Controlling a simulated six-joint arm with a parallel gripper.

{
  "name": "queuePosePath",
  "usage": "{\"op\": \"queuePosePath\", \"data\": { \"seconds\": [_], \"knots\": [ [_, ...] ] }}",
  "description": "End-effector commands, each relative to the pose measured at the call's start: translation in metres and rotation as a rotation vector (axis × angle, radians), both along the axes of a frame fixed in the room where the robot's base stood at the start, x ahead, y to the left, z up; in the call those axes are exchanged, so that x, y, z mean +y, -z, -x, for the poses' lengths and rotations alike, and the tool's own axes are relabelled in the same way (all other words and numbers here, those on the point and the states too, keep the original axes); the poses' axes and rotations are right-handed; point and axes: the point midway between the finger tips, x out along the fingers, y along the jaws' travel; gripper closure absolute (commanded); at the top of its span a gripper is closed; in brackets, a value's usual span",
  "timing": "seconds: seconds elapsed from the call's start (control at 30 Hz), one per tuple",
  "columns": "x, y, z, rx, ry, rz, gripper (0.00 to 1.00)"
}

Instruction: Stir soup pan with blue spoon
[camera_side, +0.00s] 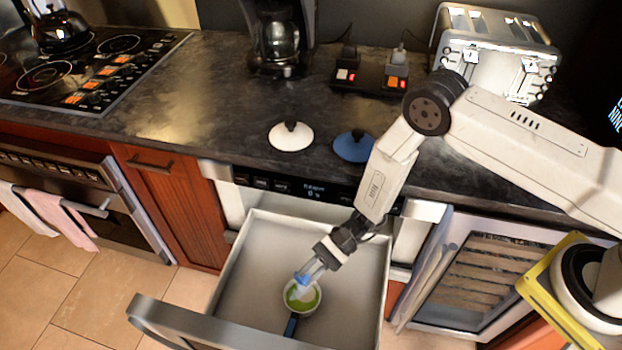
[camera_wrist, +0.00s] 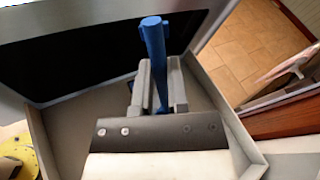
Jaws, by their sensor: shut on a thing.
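The soup pan (camera_side: 317,298) stands in the open microwave drawer (camera_side: 250,262). It is small and white with green soup in it, and its dark blue handle points toward the drawer front. My gripper (camera_side: 304,277) is over the pan and shut on the blue spoon. The blue spoon (camera_wrist: 153,45) shows between the two fingers in the wrist view, its top end sticking out past them. The spoon's lower end is hidden, so I cannot tell whether it touches the soup. The pan is hidden in the wrist view.
A white lid (camera_side: 291,136) and a blue lid (camera_side: 353,147) lie on the dark counter (camera_side: 215,85) behind the drawer. A coffee maker (camera_side: 279,40) and a toaster (camera_side: 495,55) stand farther back. The drawer walls surround the pan, with bare floor inside to its left.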

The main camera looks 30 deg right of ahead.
Motion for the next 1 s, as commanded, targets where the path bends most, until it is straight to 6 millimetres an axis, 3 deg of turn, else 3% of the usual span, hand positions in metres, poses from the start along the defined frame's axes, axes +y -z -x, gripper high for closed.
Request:
{"op": "queuePosePath", "data": {
  "seconds": [0.47,1.0],
  "knots": [
    [0.0,0.005,0.0,0.0,0.0,-0.001,1.0],
    [0.0,0.032,0.0,0.0,0.0,-0.001,1.0]
  ]
}}
